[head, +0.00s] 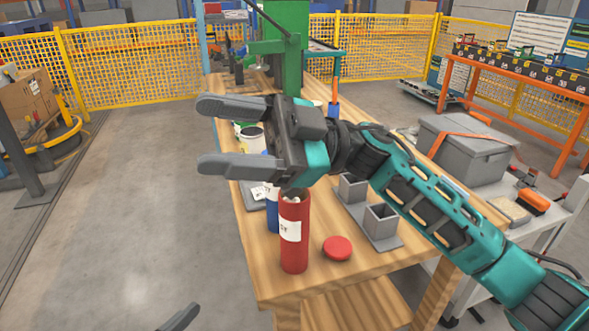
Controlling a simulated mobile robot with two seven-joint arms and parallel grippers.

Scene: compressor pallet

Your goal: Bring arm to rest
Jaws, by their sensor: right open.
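My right arm (430,207) is teal and black and reaches in from the lower right across the wooden workbench (285,282). My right gripper (207,136) points left with its two grey fingers wide apart and nothing between them. It is above the bench's left edge, and its fingertips reach out over the floor. One dark fingertip of my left gripper (181,318) shows at the bottom edge; the rest of it is out of view.
A grey square-socket holder (385,240) sits under my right arm. Floor (130,200) on the left is clear.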

